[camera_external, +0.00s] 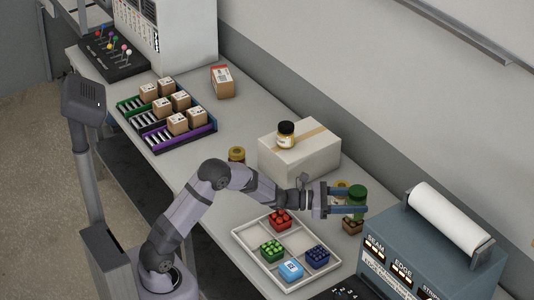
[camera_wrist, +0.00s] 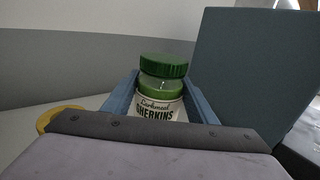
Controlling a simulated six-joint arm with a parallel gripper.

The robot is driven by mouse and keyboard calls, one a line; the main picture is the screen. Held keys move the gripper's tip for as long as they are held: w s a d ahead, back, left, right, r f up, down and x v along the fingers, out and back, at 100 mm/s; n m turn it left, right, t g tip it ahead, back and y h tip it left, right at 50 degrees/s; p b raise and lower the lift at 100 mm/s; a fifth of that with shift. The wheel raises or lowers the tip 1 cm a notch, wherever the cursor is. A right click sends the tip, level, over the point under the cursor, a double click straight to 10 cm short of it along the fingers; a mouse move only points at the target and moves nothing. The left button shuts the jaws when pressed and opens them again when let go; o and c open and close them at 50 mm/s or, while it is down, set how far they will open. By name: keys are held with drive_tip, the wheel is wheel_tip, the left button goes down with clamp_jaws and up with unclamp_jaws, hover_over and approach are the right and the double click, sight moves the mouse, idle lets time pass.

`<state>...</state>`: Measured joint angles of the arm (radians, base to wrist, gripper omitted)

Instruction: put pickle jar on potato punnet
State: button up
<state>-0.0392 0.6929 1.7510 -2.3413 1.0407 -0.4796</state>
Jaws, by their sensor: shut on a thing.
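The pickle jar (camera_external: 357,194) has a green lid and stands upright between the blue fingers of my gripper (camera_external: 350,201), which is shut on it. In the wrist view the jar (camera_wrist: 161,88) shows a white label reading "Gherkins"; its lower part is hidden by my gripper (camera_wrist: 160,100). A small brown punnet (camera_external: 352,227), which looks like the potato punnet, is directly below the jar in the external view. I cannot tell whether the jar touches it.
A yellow-lidded jar (camera_external: 341,185) is close behind my gripper. A white tray (camera_external: 246,237) with coloured punnets lies in front, and a grey-blue printer (camera_external: 430,245) stands at right. A carton (camera_external: 300,160) bears a dark-lidded jar (camera_external: 286,134). Another jar (camera_external: 237,154) stands left of it.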

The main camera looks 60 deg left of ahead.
drive_tip(key=shift+f, duration=0.55)
drive_tip(key=shift+f, duration=0.25)
drive_tip(key=o, duration=1.5)
drive_tip(key=shift+c, duration=0.2)
drive_tip(key=shift+r, duration=0.15)
drive_tip(key=b+v, duration=0.2)
drive_tip(key=v, duration=1)
drive_tip(key=shift+b, duration=0.3)
